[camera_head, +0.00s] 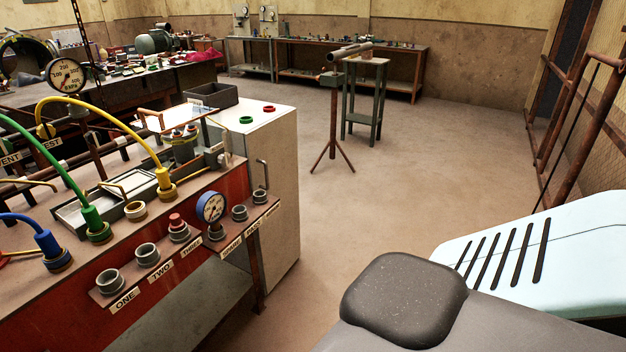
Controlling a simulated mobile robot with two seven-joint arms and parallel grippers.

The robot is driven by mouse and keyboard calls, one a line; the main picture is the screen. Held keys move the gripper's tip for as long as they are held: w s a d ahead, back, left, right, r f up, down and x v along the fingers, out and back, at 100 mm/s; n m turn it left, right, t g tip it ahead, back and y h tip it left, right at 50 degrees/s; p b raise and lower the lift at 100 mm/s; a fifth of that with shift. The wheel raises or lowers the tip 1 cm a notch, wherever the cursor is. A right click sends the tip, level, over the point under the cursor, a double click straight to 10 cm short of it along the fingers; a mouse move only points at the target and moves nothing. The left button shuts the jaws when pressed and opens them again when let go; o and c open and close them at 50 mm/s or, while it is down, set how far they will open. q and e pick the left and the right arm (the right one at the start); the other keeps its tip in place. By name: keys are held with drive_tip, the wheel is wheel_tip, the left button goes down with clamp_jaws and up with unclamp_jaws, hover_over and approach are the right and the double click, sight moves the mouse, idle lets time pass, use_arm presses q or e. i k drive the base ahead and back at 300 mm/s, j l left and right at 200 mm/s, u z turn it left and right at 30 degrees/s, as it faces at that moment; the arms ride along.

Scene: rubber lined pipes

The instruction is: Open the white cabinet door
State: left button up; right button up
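The white cabinet (283,200) stands left of the middle, just behind the red panel bench. A vertical metal handle (262,174) is on its facing side, near the edge closest to the red panel. The door looks shut; its outline is hard to make out. The bench hides the cabinet's lower left part. Neither of my grippers is in view.
The red panel (215,187) with gauge (211,207), ports and coloured hoses fills the left. A black bin (211,95) and red and green rings are on the cabinet top. A pipe stand (333,120) stands behind. The floor (370,200) right of the cabinet is clear.

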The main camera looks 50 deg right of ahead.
sight(271, 151)
drive_tip(key=z, duration=1.4)
drive_tip(key=i+l, duration=0.55)
drive_tip(key=l, duration=0.3)
drive_tip(key=i+l, duration=0.3)
drive_tip(key=i+l+u, duration=0.1)
drive_tip(key=i+l, duration=0.15)
drive_tip(key=l, duration=0.3)
drive_tip(key=i+l, duration=0.25)
drive_tip(key=l, duration=0.2)
